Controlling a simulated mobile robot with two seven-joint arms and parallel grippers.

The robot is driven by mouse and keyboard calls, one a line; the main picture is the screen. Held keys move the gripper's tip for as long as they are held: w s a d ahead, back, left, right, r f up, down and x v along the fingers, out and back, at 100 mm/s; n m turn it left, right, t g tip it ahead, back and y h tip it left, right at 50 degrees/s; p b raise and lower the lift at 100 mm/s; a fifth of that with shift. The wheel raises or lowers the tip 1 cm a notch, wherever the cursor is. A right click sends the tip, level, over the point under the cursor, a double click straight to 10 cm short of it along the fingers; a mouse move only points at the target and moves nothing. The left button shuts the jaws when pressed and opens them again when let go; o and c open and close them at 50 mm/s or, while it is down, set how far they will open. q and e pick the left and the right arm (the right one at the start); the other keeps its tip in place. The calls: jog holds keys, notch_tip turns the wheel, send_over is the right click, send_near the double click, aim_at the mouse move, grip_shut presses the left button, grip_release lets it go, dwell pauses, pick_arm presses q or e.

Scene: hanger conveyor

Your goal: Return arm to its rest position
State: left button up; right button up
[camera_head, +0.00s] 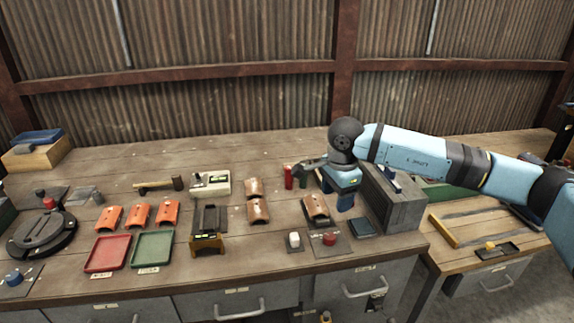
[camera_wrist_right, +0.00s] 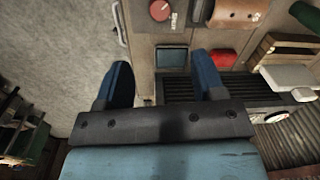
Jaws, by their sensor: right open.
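My right arm comes in from the right in the head view. Its gripper (camera_head: 345,190) points down above the right part of the workbench (camera_head: 110,195), beside a grey block-like box (camera_head: 395,205). In the right wrist view the two blue fingers of the right gripper (camera_wrist_right: 165,85) stand wide apart with nothing between them. A small dark pad (camera_wrist_right: 172,57) shows on the bench beyond the fingers. My left gripper is in neither view.
Orange curved pieces (camera_head: 138,214), a red tray (camera_head: 108,253) and a green tray (camera_head: 152,249) lie on the left. A brown curved piece (camera_head: 317,207) and a red button (camera_head: 329,239) are near the gripper. A second table (camera_head: 475,228) stands at right.

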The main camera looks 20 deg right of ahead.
jog(key=s+a+f+m+g+y+p, duration=0.1)
jog(key=s+a+f+y, duration=0.2)
jog(key=a, duration=0.6)
jog(key=s+a+f+m+g+y+p, duration=0.1)
jog(key=s+a+y+p, duration=0.15)
jog(key=a+y, duration=0.45)
jog(key=s+a+r+m+t+y+p, duration=0.1)
jog(key=s+a+r+m+t+y, duration=0.15)
jog(key=a+m+y, duration=0.35)
jog(key=s+a+r+m+t+y+p, duration=0.2)
jog(key=s+a+m+t+y, duration=0.1)
jog(key=a+m, duration=0.45)
jog(key=s+d+f+m+t+h+p, duration=0.1)
jog(key=s+d+f+m+h, duration=0.3)
jog(key=m, duration=0.7)
jog(key=s+d+f+m+t+h+p, duration=0.2)
jog(key=s+f+m+h, duration=0.4)
jog(key=f+m, duration=0.3)
jog(key=s+d+f+m+t+h+p, duration=0.2)
jog(key=s+d+f+m+h, duration=0.3)
jog(key=m, duration=1)
jog(key=shift+s+d+f+t+h, duration=0.15)
jog(key=shift+d+f+t+h, duration=0.35)
jog(key=shift+d+f+t, duration=0.3)
